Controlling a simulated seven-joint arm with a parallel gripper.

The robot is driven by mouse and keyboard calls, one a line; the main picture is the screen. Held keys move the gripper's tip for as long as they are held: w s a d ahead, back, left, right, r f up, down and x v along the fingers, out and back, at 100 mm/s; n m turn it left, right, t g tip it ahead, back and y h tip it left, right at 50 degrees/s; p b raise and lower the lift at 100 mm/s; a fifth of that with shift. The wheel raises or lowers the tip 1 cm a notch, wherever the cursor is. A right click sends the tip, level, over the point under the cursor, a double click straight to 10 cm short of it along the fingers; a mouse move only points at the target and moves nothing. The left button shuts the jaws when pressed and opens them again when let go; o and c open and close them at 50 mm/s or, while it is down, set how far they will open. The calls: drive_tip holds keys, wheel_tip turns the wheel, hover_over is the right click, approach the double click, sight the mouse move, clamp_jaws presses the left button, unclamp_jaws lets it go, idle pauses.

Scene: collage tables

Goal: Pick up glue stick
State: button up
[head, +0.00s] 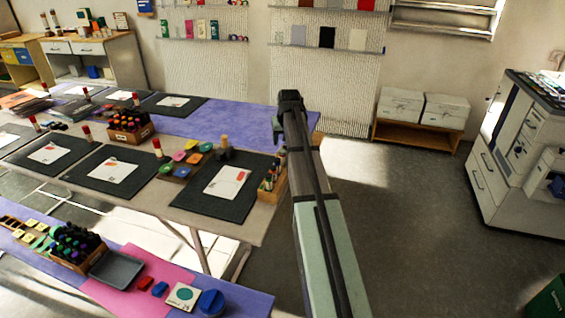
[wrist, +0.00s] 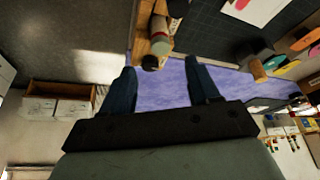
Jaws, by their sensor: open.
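Upright sticks with red caps, which look like glue sticks, stand by the black mats in the head view; one is beside the middle mats (head: 157,148), another (head: 86,133) is farther left. I cannot tell which one is meant. My gripper (wrist: 161,76) is open and empty in the wrist view, its two dark fingers apart over the purple table covering. A wooden holder (wrist: 143,38) with bottles or sticks lies just beyond the fingertips. One pale cylinder (wrist: 160,30) there could be a glue stick, but its label is unreadable. In the head view my arm hides part of the gripper.
The wooden holder (head: 266,190) stands at the table's right end, beside a black mat (head: 205,204) with a white card. Open floor lies right of my arm.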

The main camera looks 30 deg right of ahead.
sight(283, 151)
drive_tip(key=shift+s+x, duration=0.2)
drive_tip(key=shift+x, duration=4.1)
drive_tip(key=shift+a, duration=0.1)
drive_tip(key=c, duration=1.1)
